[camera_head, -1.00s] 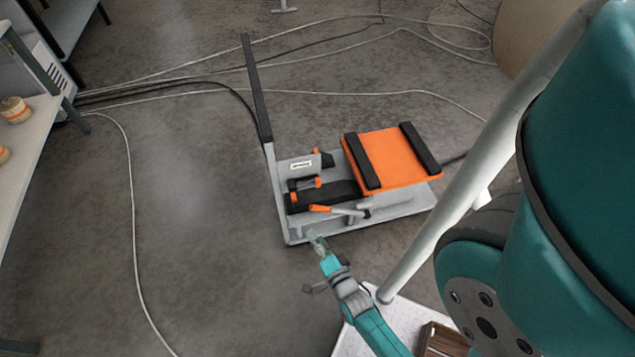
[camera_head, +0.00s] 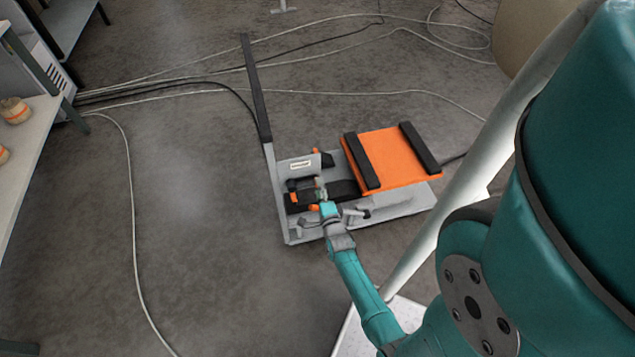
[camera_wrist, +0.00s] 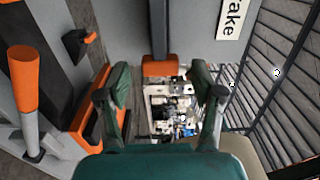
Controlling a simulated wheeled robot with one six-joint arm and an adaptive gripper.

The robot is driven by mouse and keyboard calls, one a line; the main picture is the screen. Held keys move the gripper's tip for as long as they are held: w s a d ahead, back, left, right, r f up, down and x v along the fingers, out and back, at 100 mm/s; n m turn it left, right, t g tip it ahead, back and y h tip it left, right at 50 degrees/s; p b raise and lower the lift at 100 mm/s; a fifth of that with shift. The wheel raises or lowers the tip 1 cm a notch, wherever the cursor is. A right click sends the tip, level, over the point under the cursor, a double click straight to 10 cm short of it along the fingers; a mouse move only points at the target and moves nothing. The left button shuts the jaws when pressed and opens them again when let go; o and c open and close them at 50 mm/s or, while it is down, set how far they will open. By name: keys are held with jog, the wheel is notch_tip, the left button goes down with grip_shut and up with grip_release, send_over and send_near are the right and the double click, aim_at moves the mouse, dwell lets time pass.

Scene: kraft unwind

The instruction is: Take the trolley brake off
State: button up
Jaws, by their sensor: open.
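The trolley (camera_head: 408,206) has a grey base, an orange deck (camera_head: 392,155) with two black strips, and a tall dark upright bar at its left. A pale label plate (camera_head: 299,165) stands on it; the wrist view shows the letters "ake" on the label (camera_wrist: 232,15). A dark lever with an orange end (camera_wrist: 160,66) lies beyond and between my fingertips, apart from them as far as I can tell. My gripper (camera_wrist: 160,85) is open. In the head view my gripper (camera_head: 322,198) is over the trolley's front, hiding part of the orange-handled parts.
An orange-gripped rod (camera_wrist: 22,80) stands left of my fingers, and an orange-and-black part (camera_wrist: 95,115) is close by the left finger. Cables (camera_head: 132,200) lie on the floor. A shelf (camera_head: 30,150) is at the left.

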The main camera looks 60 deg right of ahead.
jog(key=shift+x, duration=1.5)
grip_shut()
